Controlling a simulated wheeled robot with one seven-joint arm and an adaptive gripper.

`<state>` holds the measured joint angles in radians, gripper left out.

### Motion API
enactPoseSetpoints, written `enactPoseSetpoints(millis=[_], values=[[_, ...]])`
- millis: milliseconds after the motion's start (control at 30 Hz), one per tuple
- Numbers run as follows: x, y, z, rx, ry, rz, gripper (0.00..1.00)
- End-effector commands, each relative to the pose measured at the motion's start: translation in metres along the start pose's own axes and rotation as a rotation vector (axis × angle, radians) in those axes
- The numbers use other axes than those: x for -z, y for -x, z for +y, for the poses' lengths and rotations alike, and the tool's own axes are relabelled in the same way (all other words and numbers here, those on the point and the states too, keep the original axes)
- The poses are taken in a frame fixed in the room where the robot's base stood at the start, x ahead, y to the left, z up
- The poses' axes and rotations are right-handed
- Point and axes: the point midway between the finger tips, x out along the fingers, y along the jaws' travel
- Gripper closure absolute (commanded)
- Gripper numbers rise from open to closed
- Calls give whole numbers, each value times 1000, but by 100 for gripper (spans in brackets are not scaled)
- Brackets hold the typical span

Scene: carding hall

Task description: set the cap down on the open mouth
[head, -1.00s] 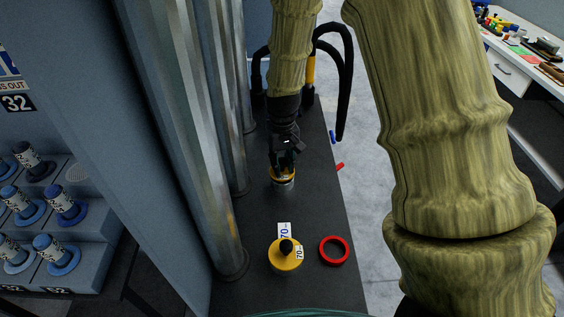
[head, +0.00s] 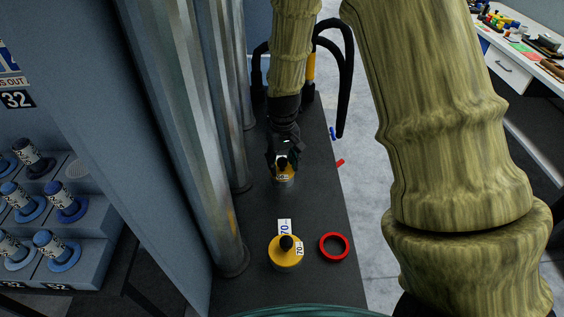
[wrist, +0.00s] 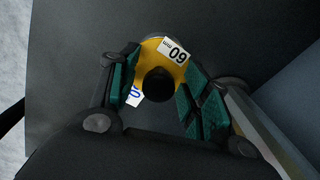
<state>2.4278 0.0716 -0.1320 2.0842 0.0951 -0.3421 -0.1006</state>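A yellow cap (head: 284,182) with a black knob and a white label is on a short metal mouth on the dark bench. The wrist view shows the same cap (wrist: 148,53) from above, with its label reading 60 mm. It looks about level; the seam beneath it is too small to judge. My gripper (head: 284,163) is right above the cap. In the wrist view my gripper (wrist: 158,98) has its green-padded fingers spread on either side of the black knob (wrist: 160,84), with gaps showing. The cap hides the mouth's opening.
Metal columns (head: 205,130) line the bench's left side. Small red (head: 340,163) and blue pieces lie near the right edge.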

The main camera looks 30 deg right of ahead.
Motion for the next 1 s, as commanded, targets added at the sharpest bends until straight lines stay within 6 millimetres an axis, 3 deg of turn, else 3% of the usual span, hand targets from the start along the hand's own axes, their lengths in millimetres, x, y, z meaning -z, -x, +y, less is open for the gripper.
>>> enactPoseSetpoints(millis=[233, 467, 1000], values=[[0, 2, 0, 0, 0, 0, 53], [1, 20, 0, 0, 0, 2, 53], [1, 89, 0, 0, 0, 4, 53]])
